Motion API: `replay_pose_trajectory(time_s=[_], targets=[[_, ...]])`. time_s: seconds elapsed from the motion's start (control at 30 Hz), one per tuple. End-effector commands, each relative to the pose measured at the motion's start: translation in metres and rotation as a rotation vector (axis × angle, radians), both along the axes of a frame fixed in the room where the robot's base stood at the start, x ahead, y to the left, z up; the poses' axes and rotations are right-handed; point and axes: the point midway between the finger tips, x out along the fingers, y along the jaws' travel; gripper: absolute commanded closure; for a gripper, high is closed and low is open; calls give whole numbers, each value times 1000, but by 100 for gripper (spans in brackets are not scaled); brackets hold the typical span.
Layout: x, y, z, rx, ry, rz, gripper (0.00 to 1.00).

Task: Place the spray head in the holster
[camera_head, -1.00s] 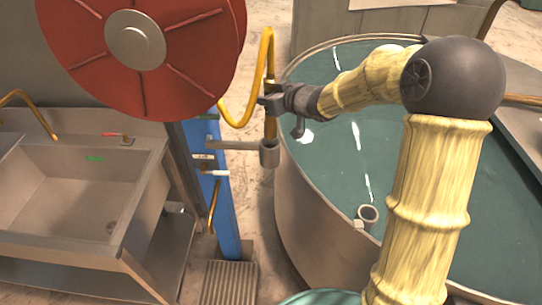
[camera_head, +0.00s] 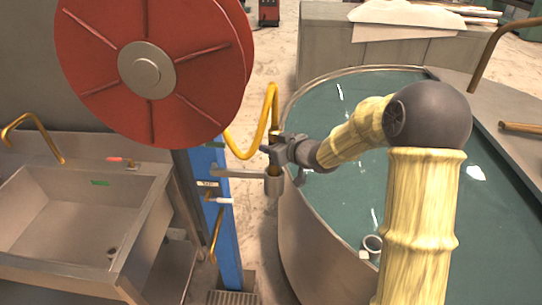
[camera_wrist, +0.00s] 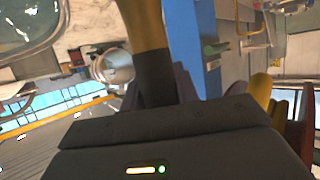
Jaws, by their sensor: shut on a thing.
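The spray head (camera_head: 275,158) is an upright wand on the end of a looping yellow hose. My gripper (camera_head: 274,149) is shut on it, coming from the right. The holster (camera_head: 273,186) is a grey cup on a short arm from the blue post. The spray head's lower end is at or just above the holster mouth; I cannot tell whether it is inside. In the wrist view, the spray head's dark grip (camera_wrist: 155,78) lies between the fingers, below the yellow part. A round grey cup (camera_wrist: 112,68) beside it may be the holster.
A red hose reel (camera_head: 150,65) sits above the blue post (camera_head: 228,230). A sink (camera_head: 80,215) stands at left. A large round tank of green liquid (camera_head: 300,215) is close on the right, under my arm. A short pipe (camera_head: 372,243) stands at its rim.

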Motion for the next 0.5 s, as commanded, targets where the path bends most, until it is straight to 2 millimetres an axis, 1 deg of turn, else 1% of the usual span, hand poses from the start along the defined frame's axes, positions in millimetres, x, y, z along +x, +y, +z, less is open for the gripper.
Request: replay_pose_trajectory(time_s=[0.07, 0.33, 0.5], targets=[[0, 0, -2, 1, 0, 1, 100], [0, 1, -35, 1, 2, 1, 100], [0, 1, -37, 1, -2, 0, 100]])
